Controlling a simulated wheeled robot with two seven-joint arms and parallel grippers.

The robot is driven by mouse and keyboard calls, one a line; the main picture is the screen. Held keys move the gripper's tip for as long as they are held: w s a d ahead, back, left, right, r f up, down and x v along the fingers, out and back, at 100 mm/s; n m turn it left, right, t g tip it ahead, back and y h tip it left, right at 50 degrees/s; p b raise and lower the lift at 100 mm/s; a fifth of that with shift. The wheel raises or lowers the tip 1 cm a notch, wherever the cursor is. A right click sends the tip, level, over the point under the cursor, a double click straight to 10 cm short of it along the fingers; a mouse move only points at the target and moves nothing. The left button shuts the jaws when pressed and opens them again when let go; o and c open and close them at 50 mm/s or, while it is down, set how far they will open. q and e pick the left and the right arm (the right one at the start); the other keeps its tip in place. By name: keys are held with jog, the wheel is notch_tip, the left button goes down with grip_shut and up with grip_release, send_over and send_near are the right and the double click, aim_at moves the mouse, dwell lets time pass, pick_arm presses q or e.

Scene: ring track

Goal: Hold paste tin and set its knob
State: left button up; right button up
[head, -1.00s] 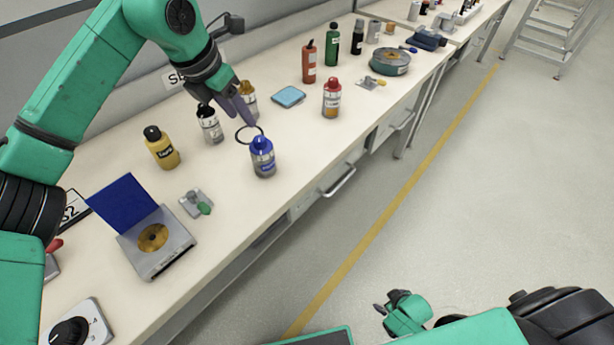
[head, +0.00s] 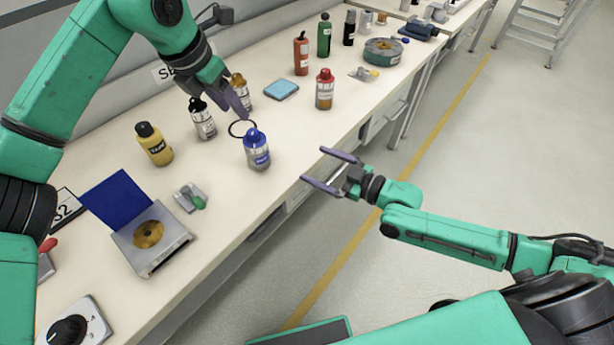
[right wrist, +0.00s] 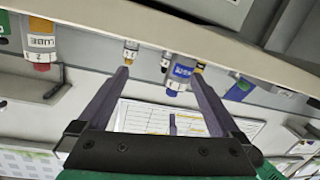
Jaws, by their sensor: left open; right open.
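A round grey-green tin (head: 386,51) lies at the far right end of the bench; I cannot read whether it is the paste tin. A grey box with a black knob (head: 68,331) and a marked scale stands at the near left, partly cut off by the picture edge. My left gripper (head: 243,114) is open, pointing down over the bench behind the blue-capped bottle, just above a black ring (head: 242,128). My right gripper (head: 330,168) is open and empty, out over the floor in front of the bench; its spread fingers show in the right wrist view (right wrist: 162,75).
A blue-capped bottle (head: 256,150), a black-capped bottle (head: 202,118), a yellow bottle (head: 153,144) and a red-capped bottle (head: 324,89) stand on the bench (head: 225,205). A grey box with a blue flap (head: 150,238) lies left.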

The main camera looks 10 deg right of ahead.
jog(key=m+y, duration=0.1)
jog(key=m, duration=0.1)
send_near(266, 157)
jog(key=v, duration=0.2)
jog(key=shift+t, duration=0.3)
jog(key=x, duration=1.4)
jog(key=shift+w+a+f, duration=0.15)
jog(key=shift+a+f, duration=0.15)
jog(key=c, duration=1.2)
pick_arm(q)
jog(key=shift+o, duration=0.9)
pick_arm(e)
jog(key=c, duration=0.3)
pick_arm(q)
jog(key=shift+o, duration=0.5)
jog(key=shift+d+f, duration=0.15)
jog(key=shift+f, duration=0.1)
jog(key=d+f+m+h, duration=0.2)
jog(key=d+f+h, duration=0.25)
jog(key=f, duration=0.25)
jog(key=n+t+h, duration=0.1)
jog(key=n+t, duration=0.5)
jog(key=t, duration=0.7)
send_near(251, 140)
jog(key=shift+m, duration=0.3)
jog(key=x, duration=1.1)
jog(key=shift+w+d, duration=0.15)
jog(key=shift+w, duration=0.1)
grip_shut()
